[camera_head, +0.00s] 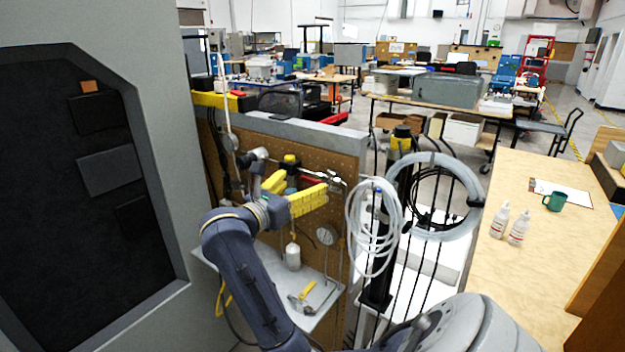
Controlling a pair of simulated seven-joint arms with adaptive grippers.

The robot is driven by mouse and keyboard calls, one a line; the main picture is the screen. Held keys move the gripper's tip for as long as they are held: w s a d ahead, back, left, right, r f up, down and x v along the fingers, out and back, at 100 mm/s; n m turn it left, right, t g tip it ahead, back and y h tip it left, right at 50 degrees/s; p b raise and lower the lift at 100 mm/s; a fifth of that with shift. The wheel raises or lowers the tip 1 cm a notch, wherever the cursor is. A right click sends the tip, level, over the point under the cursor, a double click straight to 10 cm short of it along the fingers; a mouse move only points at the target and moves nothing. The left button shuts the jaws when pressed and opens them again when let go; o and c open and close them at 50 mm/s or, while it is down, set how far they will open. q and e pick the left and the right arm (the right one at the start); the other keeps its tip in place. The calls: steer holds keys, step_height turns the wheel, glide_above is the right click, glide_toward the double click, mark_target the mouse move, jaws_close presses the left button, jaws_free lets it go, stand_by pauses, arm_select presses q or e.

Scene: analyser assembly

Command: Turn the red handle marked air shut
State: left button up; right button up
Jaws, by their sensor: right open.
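A red handle (312,181) shows on the piping in front of the brown pegboard, partly hidden by my right gripper. Any marking on it is too small to read. My right gripper (304,181) has yellow fingers. They are open and spread apart, pointing toward the piping, with the red handle appearing just beyond and between the fingertips. I cannot tell whether they touch it. A black and yellow fitting (291,161) stands right behind the gripper. My left gripper is not in view.
A grey shelf (322,307) below holds a white container (293,257) and a yellow-handled tool (307,290). Coiled pale tubing (374,228) hangs to the right. A wooden bench (540,255) with bottles and a green mug (554,201) stands farther right. A grey cabinet (165,130) is left.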

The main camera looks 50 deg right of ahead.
mark_target(312, 180)
steer(key=shift+w+d, duration=0.15)
steer(key=shift+d, duration=2.2)
steer(key=c, duration=1.2)
